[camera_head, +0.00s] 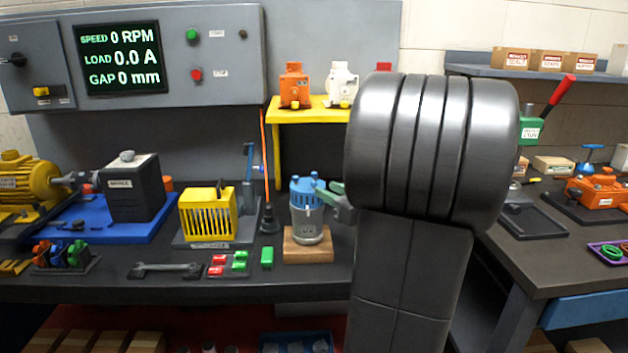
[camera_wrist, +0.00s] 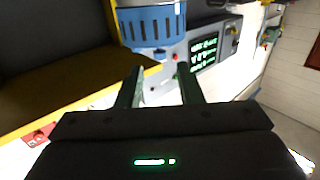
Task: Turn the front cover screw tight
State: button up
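A small motor with a blue slotted cover (camera_head: 306,191) and a silver body (camera_head: 308,226) stands upright on a wooden block (camera_head: 308,246) on the bench. In the wrist view the blue cover (camera_wrist: 151,27) is at the top, just beyond my fingertips. My gripper (camera_head: 325,189) comes in from the right at the cover's height; I cannot tell whether it touches the motor. In the wrist view my gripper's (camera_wrist: 159,72) two dark green fingers stand apart with nothing visible between them. I cannot make out the front cover screw in either view.
My arm hides the bench right of the motor. A yellow shelf (camera_head: 300,113) stands behind. The screen (camera_head: 118,58) reads 0 RPM, 0.0 A, 0 mm.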

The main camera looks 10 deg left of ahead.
aim_at(316, 184)
jog(key=p+x, duration=0.1)
jog(key=x, duration=0.5)
jog(key=shift+w+a, duration=0.15)
jog(key=shift+a, duration=0.05)
grip_shut()
